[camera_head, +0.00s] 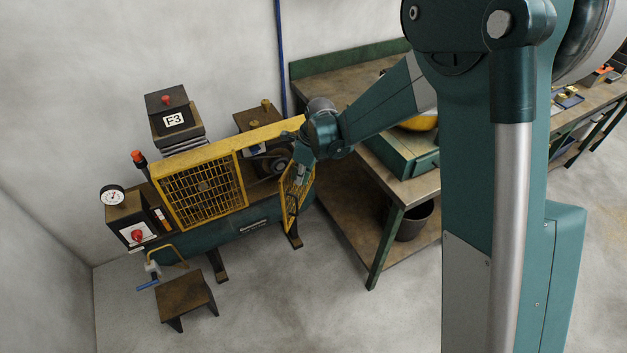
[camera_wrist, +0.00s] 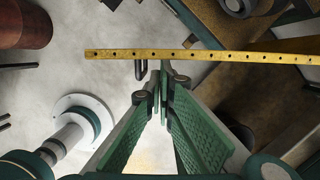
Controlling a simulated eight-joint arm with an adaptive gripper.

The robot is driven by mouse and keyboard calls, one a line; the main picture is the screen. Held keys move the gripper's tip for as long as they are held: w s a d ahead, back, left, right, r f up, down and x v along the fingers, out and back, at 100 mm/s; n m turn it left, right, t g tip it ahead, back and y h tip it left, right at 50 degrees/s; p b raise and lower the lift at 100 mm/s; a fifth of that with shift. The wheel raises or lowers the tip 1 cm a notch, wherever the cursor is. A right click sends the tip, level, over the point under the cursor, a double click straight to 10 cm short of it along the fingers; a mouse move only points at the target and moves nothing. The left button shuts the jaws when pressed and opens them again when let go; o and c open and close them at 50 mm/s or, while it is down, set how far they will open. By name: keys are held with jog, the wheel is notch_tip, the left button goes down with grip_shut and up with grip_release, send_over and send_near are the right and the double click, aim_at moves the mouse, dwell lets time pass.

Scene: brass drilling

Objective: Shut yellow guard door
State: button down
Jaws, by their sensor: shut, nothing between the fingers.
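The yellow guard door (camera_head: 287,203) is a mesh panel at the right end of the yellow compressor guard (camera_head: 200,190). It stands swung outward, at an angle to the guard, with the opening beside it exposing a motor or pulley (camera_head: 277,161). In the wrist view, a yellow perforated edge (camera_wrist: 220,55), apparently the door's, crosses above my fingers. A small dark handle (camera_wrist: 140,70) hangs at this edge, left of the fingertips. My gripper (camera_head: 300,177) is shut and empty, with its fingertips (camera_wrist: 162,72) close to the door edge. I cannot tell whether they touch.
The green workbench (camera_head: 400,182) stands right of the compressor, with a dark bin (camera_head: 414,222) beneath it. A small step stool (camera_head: 185,297) stands in front at left. The floor between stool and bench is clear. A wall closes off the back.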

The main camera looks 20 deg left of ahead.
jog(key=w+a, duration=0.2)
jog(key=a, duration=0.6)
jog(key=w+a+b, duration=0.1)
jog(key=w+a, duration=0.1)
jog(key=a, duration=0.7)
jog(key=shift+w+m, duration=0.35)
jog(key=shift+m, duration=0.05)
jog(key=shift+a+r, duration=0.1)
jog(key=shift+a, duration=0.05)
jog(key=shift+r, duration=0.1)
jog(key=s+p+v, duration=0.1)
jog(key=p+v, duration=0.2)
jog(key=v, duration=0.6)
jog(key=s+p+v, duration=0.2)
jog(key=p+v, duration=0.2)
jog(key=v, duration=0.6)
jog(key=shift+a+r, duration=0.3)
jog(key=shift+r, duration=0.05)
jog(key=shift+s, duration=0.1)
